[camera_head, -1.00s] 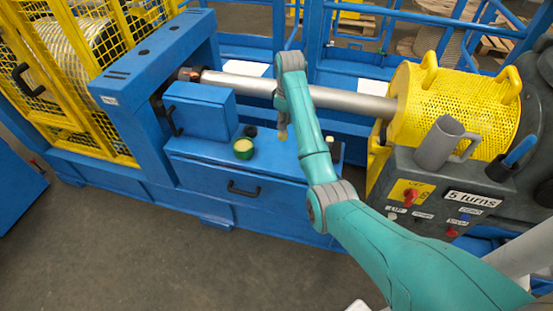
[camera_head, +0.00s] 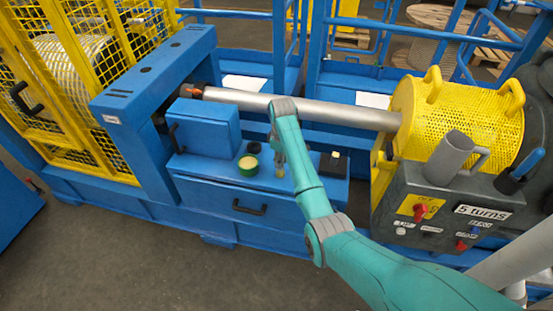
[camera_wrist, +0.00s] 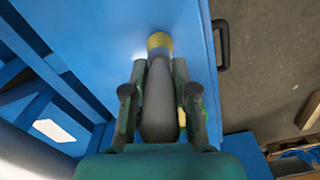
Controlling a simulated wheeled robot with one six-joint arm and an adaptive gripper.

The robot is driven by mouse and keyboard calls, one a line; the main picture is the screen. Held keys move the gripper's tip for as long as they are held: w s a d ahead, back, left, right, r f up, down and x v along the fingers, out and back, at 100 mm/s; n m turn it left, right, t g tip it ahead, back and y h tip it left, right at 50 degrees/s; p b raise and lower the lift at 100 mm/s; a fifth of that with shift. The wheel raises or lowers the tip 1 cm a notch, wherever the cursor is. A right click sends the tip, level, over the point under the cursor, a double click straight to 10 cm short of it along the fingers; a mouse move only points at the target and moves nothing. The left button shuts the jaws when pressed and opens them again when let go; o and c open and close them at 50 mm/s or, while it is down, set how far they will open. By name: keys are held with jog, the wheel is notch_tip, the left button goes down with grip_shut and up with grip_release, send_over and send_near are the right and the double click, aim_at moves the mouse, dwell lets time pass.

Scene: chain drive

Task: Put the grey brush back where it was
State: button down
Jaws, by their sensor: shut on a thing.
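The grey brush (camera_wrist: 159,105) is between the two fingers of my gripper (camera_wrist: 160,72) in the wrist view. My gripper is shut on it. Its yellow tip points away from the wrist, toward the blue bench top (camera_wrist: 95,30). In the head view the brush (camera_head: 280,171) hangs tip down below my gripper (camera_head: 279,155), over the blue bench (camera_head: 215,175). It is just right of a green tin with pale yellow contents (camera_head: 248,165). I cannot tell whether the tip touches the bench.
A black block with a yellow piece (camera_head: 333,163) lies right of my gripper. A small black round thing (camera_head: 254,147) is behind the tin. A blue box (camera_head: 205,126) stands left. A steel shaft (camera_head: 330,111) runs behind. A grey mug (camera_head: 448,157) stands on the control panel.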

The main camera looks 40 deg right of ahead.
jog(key=shift+f, duration=0.2)
jog(key=c, duration=0.9)
grip_release()
jog(key=shift+r, duration=0.1)
